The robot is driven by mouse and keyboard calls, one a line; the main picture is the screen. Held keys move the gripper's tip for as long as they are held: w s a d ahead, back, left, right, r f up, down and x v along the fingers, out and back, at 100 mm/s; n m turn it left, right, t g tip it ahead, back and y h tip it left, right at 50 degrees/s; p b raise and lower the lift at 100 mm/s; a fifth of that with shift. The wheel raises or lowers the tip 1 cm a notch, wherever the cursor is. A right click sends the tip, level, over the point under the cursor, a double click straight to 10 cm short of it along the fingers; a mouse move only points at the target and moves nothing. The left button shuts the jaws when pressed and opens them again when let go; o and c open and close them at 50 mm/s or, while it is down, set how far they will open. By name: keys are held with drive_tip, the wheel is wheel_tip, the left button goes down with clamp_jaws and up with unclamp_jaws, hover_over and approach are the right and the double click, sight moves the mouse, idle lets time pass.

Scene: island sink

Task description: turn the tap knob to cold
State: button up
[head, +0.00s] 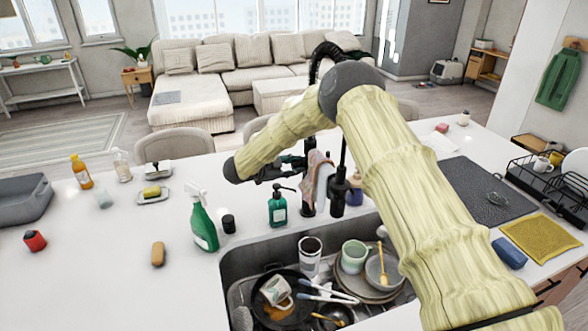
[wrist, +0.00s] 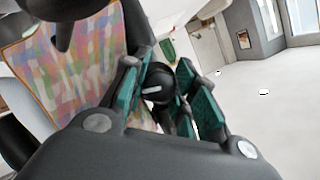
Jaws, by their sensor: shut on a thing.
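The black tap (head: 309,195) stands at the back edge of the sink, partly hidden by a cloth and my arm. My gripper (head: 290,167) reaches its upper part from the left in the head view. In the wrist view, a round black tap knob (wrist: 157,84) with a pale mark sits between the teal finger pads of my gripper (wrist: 163,97). The fingers are closed on the knob. The knob's far side is hidden, and I cannot tell its cold marking.
A cloth (head: 318,168) hangs by the tap; its checked face (wrist: 75,60) fills the wrist view's left. A soap bottle (head: 277,208) and a green spray bottle (head: 202,222) stand left of the tap. The sink (head: 236,266) holds dishes. The left counter has free room.

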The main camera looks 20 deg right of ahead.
drive_tip(key=n+g+b, duration=0.2)
drive_tip(key=n, duration=0.1)
drive_tip(key=shift+n+g+y, duration=0.3)
drive_tip(key=shift+g, duration=0.1)
drive_tip(key=n+g+b, duration=0.1)
drive_tip(key=n+g, duration=0.1)
drive_tip(key=n, duration=0.1)
drive_tip(key=shift+g+b, duration=0.3)
drive_tip(key=n+g+b, duration=0.1)
drive_tip(key=n+g, duration=0.1)
drive_tip(key=n, duration=0.2)
drive_tip(key=shift+s+g+b, duration=0.1)
drive_tip(key=shift+g+b, duration=0.25)
drive_tip(key=shift+g, duration=0.05)
drive_tip(key=shift+r+n+g+h, duration=0.25)
drive_tip(key=shift+n+g+h, duration=0.35)
drive_tip(key=shift+n, duration=0.4)
drive_tip(key=shift+n+p, duration=0.55)
drive_tip(key=shift+n, duration=0.05)
drive_tip(key=o, duration=1)
drive_tip(key=shift+f, duration=0.15)
